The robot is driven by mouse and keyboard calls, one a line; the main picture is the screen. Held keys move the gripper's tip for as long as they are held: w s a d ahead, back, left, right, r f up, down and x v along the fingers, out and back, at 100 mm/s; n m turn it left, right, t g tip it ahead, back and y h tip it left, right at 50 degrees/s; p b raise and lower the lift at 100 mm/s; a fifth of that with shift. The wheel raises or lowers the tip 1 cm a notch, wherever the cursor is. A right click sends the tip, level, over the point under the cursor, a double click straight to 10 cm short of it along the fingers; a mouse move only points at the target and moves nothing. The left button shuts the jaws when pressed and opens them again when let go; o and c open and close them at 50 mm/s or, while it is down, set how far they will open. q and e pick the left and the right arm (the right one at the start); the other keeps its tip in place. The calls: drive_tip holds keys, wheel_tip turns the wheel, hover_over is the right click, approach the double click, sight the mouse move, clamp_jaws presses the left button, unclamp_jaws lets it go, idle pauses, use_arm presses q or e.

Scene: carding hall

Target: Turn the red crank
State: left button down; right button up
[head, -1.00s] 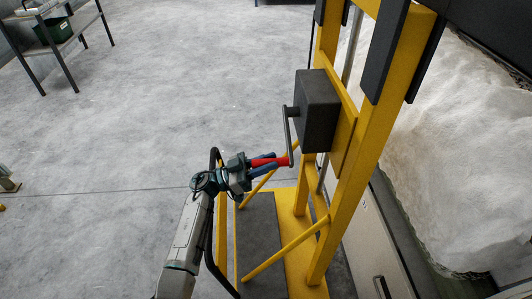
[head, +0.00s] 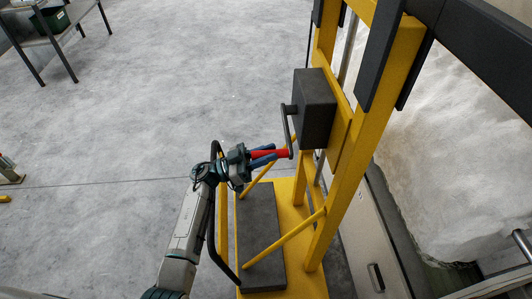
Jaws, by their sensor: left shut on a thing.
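The red crank handle (head: 282,153) sticks out to the left from the lower end of a dark crank arm (head: 288,130). The crank arm hangs nearly straight down from a dark box (head: 316,107) on a yellow frame (head: 362,137). My left gripper (head: 264,155) comes in from the left and is shut on the red handle, with its blue fingers around it. The fingers hide part of the handle. My right gripper is not in view.
The yellow frame stands on a yellow base with a dark plate (head: 260,215), and a black tube rail (head: 213,235) runs beside my left arm. White fibre (head: 440,160) lies behind the frame. A shelf table (head: 45,42) stands at the far left. The floor at left is open.

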use_arm(q)
drive_tip(key=c, duration=1.2)
unclamp_jaws()
drive_tip(key=shift+s, duration=0.1)
drive_tip(key=shift+a+f+b, duration=0.3)
drive_tip(key=shift+a, duration=0.1)
drive_tip(key=b+v, duration=0.4)
drive_tip(key=v, duration=0.5)
drive_tip(key=shift+s+a, duration=0.15)
drive_tip(key=shift+a, duration=0.25)
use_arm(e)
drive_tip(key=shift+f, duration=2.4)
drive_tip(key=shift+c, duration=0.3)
